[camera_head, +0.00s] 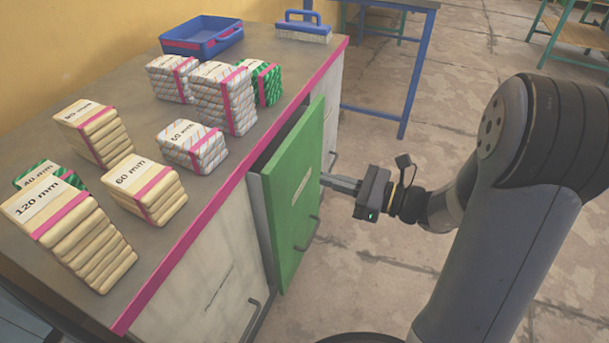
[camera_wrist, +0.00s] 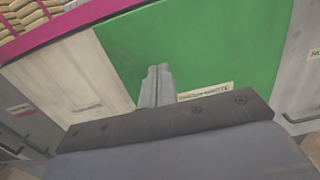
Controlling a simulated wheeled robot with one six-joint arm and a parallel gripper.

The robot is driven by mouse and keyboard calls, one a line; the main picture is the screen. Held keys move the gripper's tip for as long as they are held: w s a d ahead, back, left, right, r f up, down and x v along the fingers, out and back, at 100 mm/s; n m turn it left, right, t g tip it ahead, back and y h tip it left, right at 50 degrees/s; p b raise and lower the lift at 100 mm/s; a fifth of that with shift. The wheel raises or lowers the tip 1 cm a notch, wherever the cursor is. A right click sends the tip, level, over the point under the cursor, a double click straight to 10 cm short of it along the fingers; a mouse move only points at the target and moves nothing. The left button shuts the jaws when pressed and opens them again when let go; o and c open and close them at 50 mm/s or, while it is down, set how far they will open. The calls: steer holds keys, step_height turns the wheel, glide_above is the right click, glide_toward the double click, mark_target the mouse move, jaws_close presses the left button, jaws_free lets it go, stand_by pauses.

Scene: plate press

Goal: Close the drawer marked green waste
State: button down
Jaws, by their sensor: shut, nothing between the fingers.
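The drawer with the green front (camera_head: 296,196) stands partly out of the cabinet. A pale label strip is on its front, too small to read, and a dark bar handle (camera_head: 308,234) sits low on it. My gripper (camera_head: 326,181) is shut and empty, its fingertips pointing at the green front near its right edge. In the wrist view the shut fingers (camera_wrist: 156,84) overlap the green front (camera_wrist: 205,50), beside the label (camera_wrist: 205,92). I cannot tell whether the fingertips touch it.
The cabinet top (camera_head: 225,150) with a pink edge holds several banded bundles, a blue tray (camera_head: 202,38) and a blue-handled brush (camera_head: 303,30). A pale front with a handle (camera_head: 255,318) is left of the green drawer. Open floor (camera_head: 375,270) lies to the right.

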mark_target(291, 168)
steer(key=b+x, duration=0.1)
steer(key=x, duration=0.5)
steer(key=shift+s+b, duration=0.1)
steer(key=shift+b, duration=0.2)
steer(key=shift+a, duration=0.35)
steer(key=x, duration=0.4)
steer(key=shift+w+a+p, duration=0.3)
steer(key=shift+p, duration=0.05)
steer(key=shift+r, duration=0.1)
steer(key=shift+d, duration=0.1)
steer(key=shift+d, duration=0.2)
steer(key=p+v, duration=0.2)
steer(key=v, duration=1.1)
steer(key=shift+s+d+p, duration=0.25)
steer(key=shift+d+p, duration=0.1)
